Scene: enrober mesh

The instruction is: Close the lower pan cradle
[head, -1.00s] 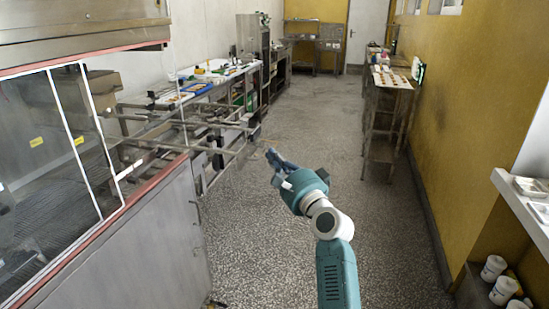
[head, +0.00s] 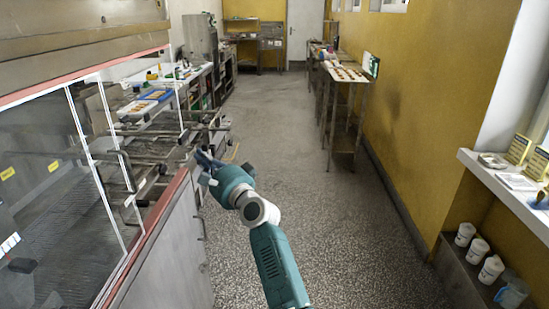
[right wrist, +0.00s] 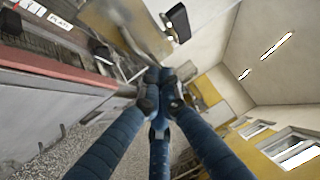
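The enrober machine stands on the left of the head view, with a metal frame of rails and bars (head: 150,140) beyond its glass panel. I cannot tell which part of this frame is the lower pan cradle, or how far it is open. My right gripper (head: 205,160) has dark blue fingers and reaches to the frame's right side, by the machine's end. I cannot tell if it touches anything. In the right wrist view its fingertips (right wrist: 158,90) are drawn together, with nothing visible between them. My left gripper is not in view.
A red-edged steel side panel (head: 165,255) runs along the machine near my right arm. The speckled floor (head: 330,230) is clear to the right. A side table (head: 350,85) stands by the yellow wall. A white shelf (head: 510,195) with several white tubs (head: 480,248) below is at right.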

